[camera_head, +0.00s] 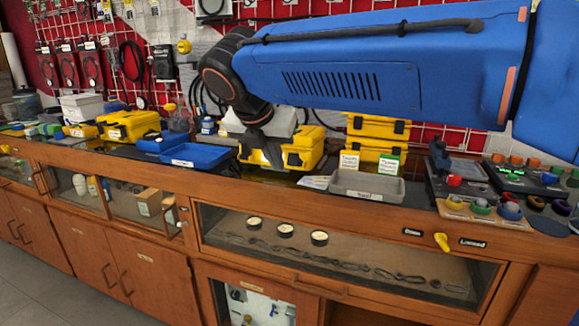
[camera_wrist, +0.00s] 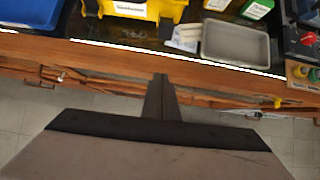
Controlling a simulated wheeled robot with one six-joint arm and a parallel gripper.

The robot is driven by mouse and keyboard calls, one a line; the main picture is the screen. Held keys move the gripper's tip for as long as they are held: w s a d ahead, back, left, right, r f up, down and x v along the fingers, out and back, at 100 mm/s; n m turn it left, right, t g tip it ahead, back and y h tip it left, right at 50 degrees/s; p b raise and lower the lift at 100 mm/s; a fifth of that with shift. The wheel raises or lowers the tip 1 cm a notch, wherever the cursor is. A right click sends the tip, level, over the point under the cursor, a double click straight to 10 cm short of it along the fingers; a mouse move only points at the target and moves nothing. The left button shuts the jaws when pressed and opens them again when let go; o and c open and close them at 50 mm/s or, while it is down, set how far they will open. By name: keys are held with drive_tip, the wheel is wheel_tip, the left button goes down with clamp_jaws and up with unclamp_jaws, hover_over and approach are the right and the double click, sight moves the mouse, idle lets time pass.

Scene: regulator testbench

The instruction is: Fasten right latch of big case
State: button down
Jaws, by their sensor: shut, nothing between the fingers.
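A yellow case (camera_head: 303,154) with dark latches stands on the bench near the middle of the head view, partly hidden behind my gripper. Its lower front, with a white label, shows at the top of the wrist view (camera_wrist: 174,10). I cannot tell how its right latch stands. My gripper (camera_head: 274,160) points down in front of this case in the head view. In the wrist view my gripper's fingers (camera_wrist: 160,80) are together and empty, over the bench's front edge.
Another yellow case (camera_head: 128,125) stands to the left, and stacked yellow cases (camera_head: 378,128) stand to the right. A blue tray (camera_head: 200,156) and a grey tray (camera_head: 367,186) flank the middle case. Small bottles and control boxes (camera_head: 520,176) crowd the right.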

sight(295, 162)
drive_tip(key=x, duration=0.9)
drive_tip(key=shift+w+f, duration=0.15)
drive_tip(key=shift+f, duration=0.15)
drive_tip(key=shift+w+d+r, duration=0.1)
drive_tip(key=shift+w+d, duration=0.05)
drive_tip(key=shift+w, duration=0.2)
drive_tip(key=shift+w+d+r, duration=0.15)
drive_tip(key=shift+w+r, duration=0.3)
drive_tip(key=shift+r, duration=0.25)
drive_tip(key=shift+w+d+r, duration=0.15)
drive_tip(key=shift+w+r, duration=0.25)
drive_tip(key=shift+r, duration=0.35)
